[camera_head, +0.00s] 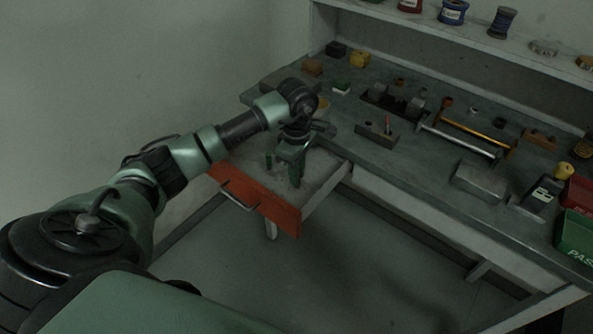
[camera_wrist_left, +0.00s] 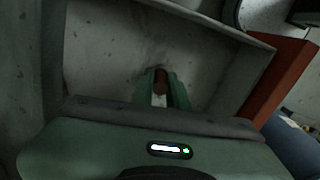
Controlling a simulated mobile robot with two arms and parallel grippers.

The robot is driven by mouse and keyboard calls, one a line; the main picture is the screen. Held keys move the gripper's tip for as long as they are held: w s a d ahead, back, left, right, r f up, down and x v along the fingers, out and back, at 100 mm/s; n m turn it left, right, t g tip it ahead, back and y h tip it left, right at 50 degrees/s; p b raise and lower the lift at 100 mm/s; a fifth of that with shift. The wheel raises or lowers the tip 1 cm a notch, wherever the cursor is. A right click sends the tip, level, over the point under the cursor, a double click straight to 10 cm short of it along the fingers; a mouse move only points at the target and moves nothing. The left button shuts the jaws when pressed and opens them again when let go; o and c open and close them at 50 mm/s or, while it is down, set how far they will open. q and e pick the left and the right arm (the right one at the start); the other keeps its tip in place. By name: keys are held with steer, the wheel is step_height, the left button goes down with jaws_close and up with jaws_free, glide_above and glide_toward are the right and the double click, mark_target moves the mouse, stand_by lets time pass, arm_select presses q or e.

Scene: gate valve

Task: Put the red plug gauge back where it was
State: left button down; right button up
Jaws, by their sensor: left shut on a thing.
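My left gripper (camera_head: 294,178) reaches down into the open drawer with the orange-red front (camera_head: 262,205). In the left wrist view its green fingers (camera_wrist_left: 161,92) are shut on a dark red piece with a pale part below, which looks like the red plug gauge (camera_wrist_left: 160,78). The held piece is low over the grey drawer floor; I cannot tell whether it touches it. On the bench a small grey block (camera_head: 376,133) holds a thin upright reddish pin (camera_head: 388,124). My right gripper is not in view.
The grey workbench (camera_head: 440,150) carries a long fixture with metal and yellow rods (camera_head: 465,135), small blocks, and red and green bins (camera_head: 574,232) at the right. A shelf with spools (camera_head: 453,12) runs along the back. The drawer's side walls stand close around my gripper.

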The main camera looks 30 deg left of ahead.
arm_select(q)
steer(key=shift+f, duration=0.15)
steer(key=c, duration=1.4)
jaws_free()
steer(key=shift+r, duration=0.6)
step_height(320, 180, up, 11)
steer(key=shift+r+b, duration=0.1)
steer(key=shift+b, duration=0.8)
steer(key=shift+s, duration=0.1)
